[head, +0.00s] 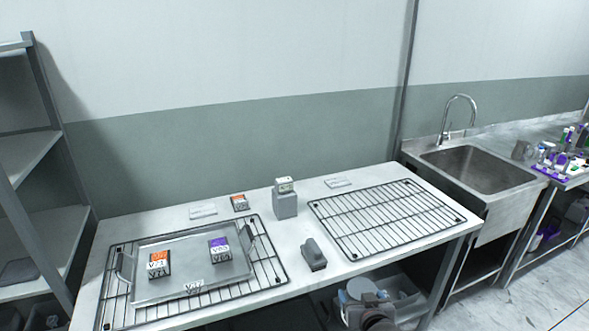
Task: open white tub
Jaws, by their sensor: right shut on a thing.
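My right gripper (372,299) is low in the head view, just past the table's front edge. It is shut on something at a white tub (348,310). A round blue-grey piece, which looks like the lid (362,289), shows right at the fingers. The dark wrist hides much of the tub and the grip, so I cannot tell whether the lid sits on the tub or is raised. My left gripper is not in view.
The steel table holds a metal tray (180,291) with labelled boxes on a wire rack, an empty wire rack (385,218), a grey block (286,205) and a small dark grey object (313,254). A sink (480,168) stands right; shelves (30,160) stand left.

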